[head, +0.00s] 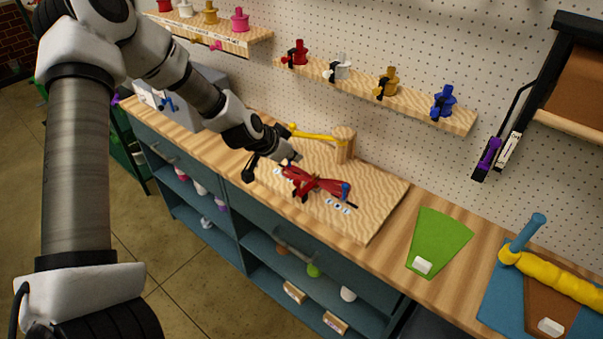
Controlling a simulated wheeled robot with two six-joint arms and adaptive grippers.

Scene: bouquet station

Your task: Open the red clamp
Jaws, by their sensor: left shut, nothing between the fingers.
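The red clamp (318,185) lies on a pale wooden board (368,214) on the bench, with long red parts crossing near its middle. A blue piece (345,191) sits at its right end. My left gripper (289,163) is at the clamp's left end, very close to it; I cannot tell whether they touch. It is shut with nothing held, and its fingertips are small and partly hidden. My right gripper is not in view.
A yellow arm (312,133) on a wooden post (344,146) stands behind the clamp. A shelf (458,121) with several coloured fittings hangs on the pegboard. A green fan-shaped mat (440,240) lies right of the board, with bare bench between.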

